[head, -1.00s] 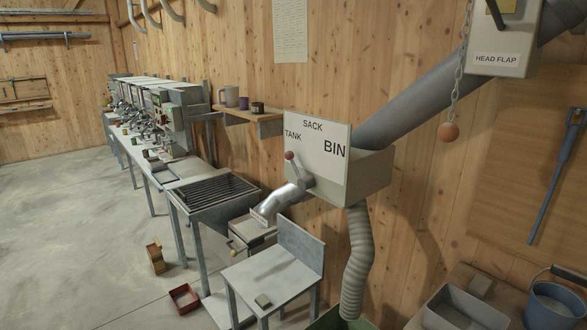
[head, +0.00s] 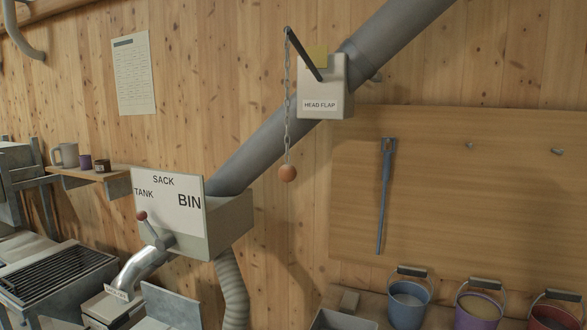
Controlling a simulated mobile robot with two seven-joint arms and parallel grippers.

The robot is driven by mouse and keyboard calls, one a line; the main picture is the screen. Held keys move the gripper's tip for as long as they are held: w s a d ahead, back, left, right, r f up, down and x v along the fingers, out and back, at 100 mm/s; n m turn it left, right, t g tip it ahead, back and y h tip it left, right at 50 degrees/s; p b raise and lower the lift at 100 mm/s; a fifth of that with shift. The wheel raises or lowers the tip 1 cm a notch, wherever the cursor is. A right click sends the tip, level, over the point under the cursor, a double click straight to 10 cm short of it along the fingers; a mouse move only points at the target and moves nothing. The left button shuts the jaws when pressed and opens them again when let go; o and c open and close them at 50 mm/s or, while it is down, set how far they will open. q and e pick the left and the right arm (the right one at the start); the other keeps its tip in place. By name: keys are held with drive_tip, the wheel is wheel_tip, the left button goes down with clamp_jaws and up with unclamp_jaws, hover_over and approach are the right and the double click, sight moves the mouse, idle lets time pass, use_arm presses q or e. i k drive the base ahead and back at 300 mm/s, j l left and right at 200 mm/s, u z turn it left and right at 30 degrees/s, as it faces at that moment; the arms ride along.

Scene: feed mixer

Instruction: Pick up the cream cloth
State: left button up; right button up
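I cannot make out a cream cloth for certain in the head view. Neither of my grippers is in view.
The sack, tank and bin diverter box (head: 228,232) juts from the wall at left. A ball (head: 287,173) hangs on a chain. Buckets (head: 408,303) and a grey tub (head: 343,321) line the bottom. A shelf (head: 92,174) holds mugs.

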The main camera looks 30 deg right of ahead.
sight(349, 305)
drive_tip(key=z, duration=1)
